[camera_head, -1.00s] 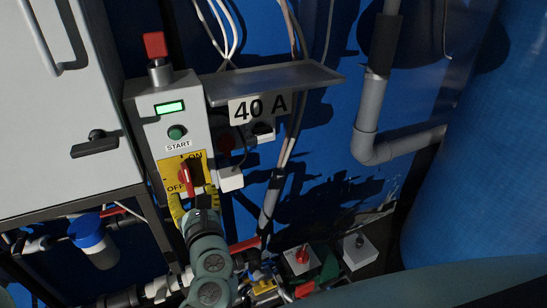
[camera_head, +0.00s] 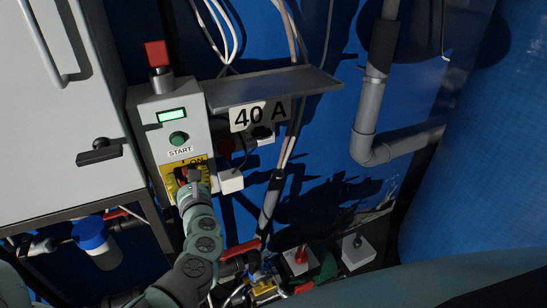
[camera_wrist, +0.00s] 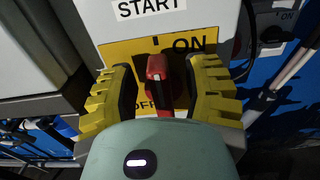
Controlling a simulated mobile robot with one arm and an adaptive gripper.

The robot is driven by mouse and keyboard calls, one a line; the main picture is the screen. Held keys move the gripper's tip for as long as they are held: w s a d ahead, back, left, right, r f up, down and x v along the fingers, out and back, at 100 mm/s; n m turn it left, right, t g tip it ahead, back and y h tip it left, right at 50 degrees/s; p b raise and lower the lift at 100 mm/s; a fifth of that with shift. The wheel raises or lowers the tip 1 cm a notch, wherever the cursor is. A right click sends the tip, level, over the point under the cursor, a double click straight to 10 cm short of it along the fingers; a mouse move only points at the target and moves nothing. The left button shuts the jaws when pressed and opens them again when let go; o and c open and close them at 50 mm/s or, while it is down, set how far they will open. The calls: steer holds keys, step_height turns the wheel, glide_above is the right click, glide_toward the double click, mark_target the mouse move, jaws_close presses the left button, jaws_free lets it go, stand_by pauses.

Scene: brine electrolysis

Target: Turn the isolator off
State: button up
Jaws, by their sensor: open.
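The isolator is a red rotary handle (camera_wrist: 157,72) on a yellow plate (camera_wrist: 118,52) marked ON at upper right and OFF at lower left. In the wrist view the handle stands roughly upright, with ON just right of its top; OFF is partly covered. My gripper (camera_wrist: 160,84) is open, with one yellow finger on each side of the handle. Gaps show between both fingers and the handle. In the head view my gripper covers most of the handle, and the yellow plate (camera_head: 167,171) shows around it on the grey control box (camera_head: 141,123).
Above the plate are a green START button (camera_head: 178,139), a lit green display (camera_head: 171,115) and a red-topped device (camera_head: 156,54). A grey shelf (camera_head: 270,88) with a "40 A" sign juts out at right. A grey cabinet (camera_head: 60,130) stands close at left.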

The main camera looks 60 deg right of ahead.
steer(key=shift+o, duration=0.2)
jaws_close()
steer(key=shift+a+f+n+b, duration=0.1)
steer(key=shift+f+n+b, duration=0.05)
steer(key=shift+n+b, duration=0.2)
steer(key=n+b, duration=0.3)
steer(key=b, duration=0.1)
steer(key=shift+w+a+f+n, duration=0.25)
steer(key=shift+w+a+n, duration=0.05)
steer(key=shift+a+n, duration=0.1)
steer(key=n+b, duration=0.4)
steer(key=a+f+n+b, duration=0.1)
steer(key=n+b, duration=0.4)
steer(key=w+f+n+b, duration=0.1)
steer(key=n+b, duration=0.3)
steer(key=b, duration=0.1)
steer(key=shift+a+f+n, duration=0.2)
steer(key=shift+a+n, duration=0.05)
